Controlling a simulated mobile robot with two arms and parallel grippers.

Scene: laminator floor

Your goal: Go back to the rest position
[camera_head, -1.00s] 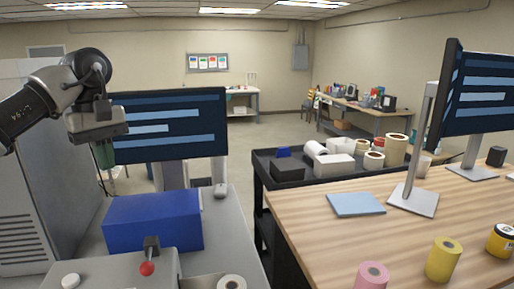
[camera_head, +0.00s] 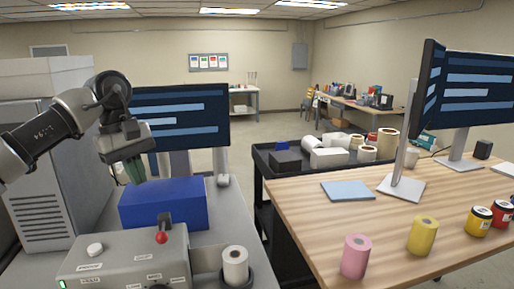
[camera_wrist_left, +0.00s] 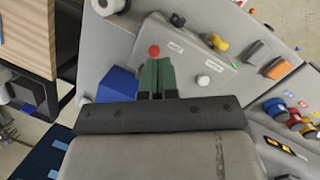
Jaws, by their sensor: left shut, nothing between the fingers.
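My left gripper (camera_head: 132,171) is in the head view at the left, above the laminator's grey top and left of the blue box (camera_head: 165,204). Its green fingers are together with nothing between them. In the left wrist view the left gripper (camera_wrist_left: 157,68) points at the control panel (camera_wrist_left: 200,60), where a red-knobbed lever (camera_wrist_left: 154,51) shows just beyond the fingertips. The lever's red knob (camera_head: 161,238) stands up from the grey control box in the head view. My right gripper is not in view.
A white roll (camera_head: 235,266) stands on the machine's front right. A monitor (camera_head: 180,118) stands behind the blue box. A wooden table (camera_head: 320,225) with pink (camera_head: 355,257) and yellow (camera_head: 422,236) rolls is at the right. A black cart (camera_head: 262,160) stands behind it.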

